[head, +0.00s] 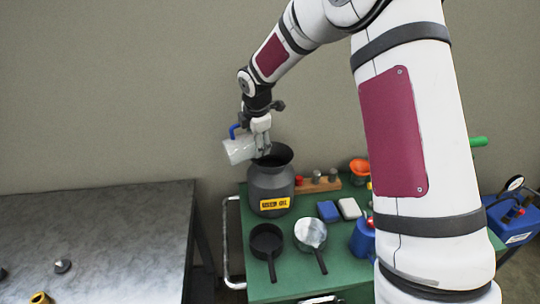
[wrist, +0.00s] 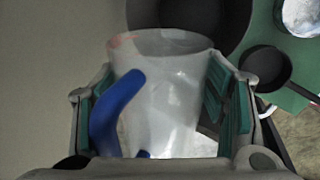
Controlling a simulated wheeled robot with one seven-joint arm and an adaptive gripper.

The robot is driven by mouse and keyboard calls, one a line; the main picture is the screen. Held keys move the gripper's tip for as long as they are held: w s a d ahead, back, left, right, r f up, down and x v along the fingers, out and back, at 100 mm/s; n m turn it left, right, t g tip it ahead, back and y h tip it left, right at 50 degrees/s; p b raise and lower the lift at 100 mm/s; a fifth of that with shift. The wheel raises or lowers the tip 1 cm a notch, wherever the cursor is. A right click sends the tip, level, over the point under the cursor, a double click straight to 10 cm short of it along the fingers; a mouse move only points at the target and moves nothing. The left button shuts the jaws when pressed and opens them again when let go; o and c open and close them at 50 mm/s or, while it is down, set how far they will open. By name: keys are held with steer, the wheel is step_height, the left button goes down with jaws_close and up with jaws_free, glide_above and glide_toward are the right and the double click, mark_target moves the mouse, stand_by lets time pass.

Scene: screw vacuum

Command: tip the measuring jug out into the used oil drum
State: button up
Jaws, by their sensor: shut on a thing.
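The measuring jug (head: 240,150) is a clear, whitish cup with a blue handle. My gripper (head: 262,150) is shut on it, and the jug is tilted in the head view, beside and a little above the left of the drum's mouth. In the wrist view the jug (wrist: 165,95) sits between the green-padded fingers, its blue handle towards the camera. The used oil drum (head: 268,185) is dark grey with a wide mouth and a yellow "USED OIL" label, and stands on the green bench top. What is inside the jug and the drum I cannot tell.
Two pans, one dark (head: 266,243) and one shiny (head: 311,234), lie in front of the drum. A blue block (head: 328,211), a pale block (head: 349,208) and an orange funnel (head: 360,168) are to its right. A grey table (head: 110,230) stands left, across a gap.

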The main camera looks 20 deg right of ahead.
mark_target(234, 143)
steer(key=shift+d, duration=0.1)
steer(key=shift+a+f, duration=0.1)
steer(key=shift+a, duration=0.15)
steer(key=shift+a+r+h+b, duration=0.2)
steer(key=shift+a+h+b, duration=0.35)
steer(key=shift+a, duration=0.05)
steer(key=shift+a+r+h+b, duration=0.15)
steer(key=shift+a+h+b, duration=0.35)
steer(key=shift+a+h, duration=0.1)
steer(key=shift+a+f+n+h+b, duration=0.25)
steer(key=shift+f+n+h+b, duration=0.2)
steer(key=shift+h+b, duration=0.3)
steer(key=shift+s+a+r+t+h+b, duration=0.1)
steer(key=shift+a+r+t+h+b, duration=0.25)
steer(key=shift+h+b, duration=0.3)
steer(key=shift+a+f+n+t+h+b, duration=0.1)
steer(key=shift+f+n+t+h+b, duration=0.15)
steer(key=shift+f+h+b, duration=0.7)
steer(key=shift+a+r+h, duration=0.4)
steer(key=shift+r+h, duration=0.25)
steer(key=shift+h, duration=0.15)
steer(key=a+f+n+t+h+b, duration=0.2)
steer(key=a+f+h+b, duration=0.3)
steer(key=f+h+b, duration=0.1)
steer(key=shift+s+a+f+h+b, duration=0.2)
steer(key=shift+s+f+h+b, duration=0.25)
steer(key=shift+f, duration=0.85)
